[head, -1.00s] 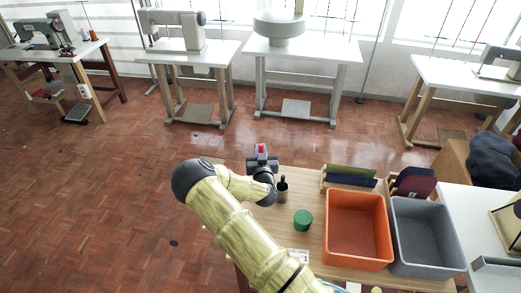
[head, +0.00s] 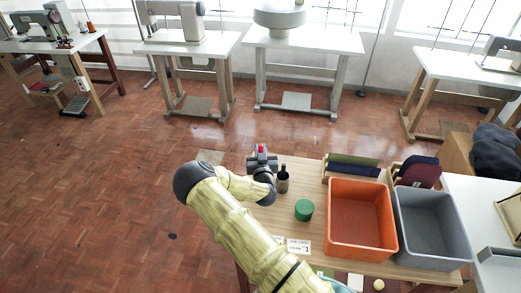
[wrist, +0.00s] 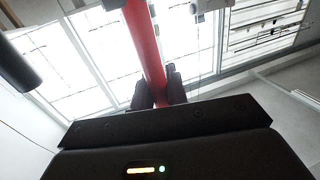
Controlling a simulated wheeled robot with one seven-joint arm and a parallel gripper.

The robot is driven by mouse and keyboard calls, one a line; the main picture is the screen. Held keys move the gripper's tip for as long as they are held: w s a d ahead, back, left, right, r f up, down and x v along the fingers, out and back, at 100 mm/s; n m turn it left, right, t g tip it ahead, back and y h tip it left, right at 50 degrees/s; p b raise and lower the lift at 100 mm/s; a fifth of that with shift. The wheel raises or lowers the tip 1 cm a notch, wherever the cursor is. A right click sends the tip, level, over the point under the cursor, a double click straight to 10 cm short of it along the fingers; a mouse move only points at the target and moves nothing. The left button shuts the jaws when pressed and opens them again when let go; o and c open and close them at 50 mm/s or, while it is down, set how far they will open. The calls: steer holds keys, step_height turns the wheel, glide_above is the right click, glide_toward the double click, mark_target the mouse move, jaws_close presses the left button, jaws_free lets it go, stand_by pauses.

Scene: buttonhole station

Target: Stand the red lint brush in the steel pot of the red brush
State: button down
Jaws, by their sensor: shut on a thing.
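My gripper (head: 262,158) is shut on the red lint brush (wrist: 147,45), a long red shaft between the two dark fingers in the wrist view. In the head view only a small red bit of it shows at the gripper, above the far left edge of the wooden bench. No other pot shows clearly; my arm hides part of the bench.
A green round thing (head: 304,210), an orange bin (head: 333,245) and a grey bin (head: 460,235) stand on the bench. Racks with green and blue pieces (head: 353,166) stand behind the bins. A dark cylinder (wrist: 15,65) shows upper left in the wrist view. Open floor lies left.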

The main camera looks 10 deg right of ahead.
steer(key=shift+f+b, duration=2)
steer(key=shift+f, duration=0.6)
steer(key=c, duration=1.3)
jaws_free()
steer(key=shift+s, duration=0.1)
steer(key=s+b, duration=0.1)
steer(key=s, duration=0.4)
steer(key=s+a+b, duration=0.1)
steer(key=s, duration=0.5)
steer(key=s+a+b, duration=0.1)
steer(key=s, duration=0.5)
steer(key=shift+a, duration=0.1)
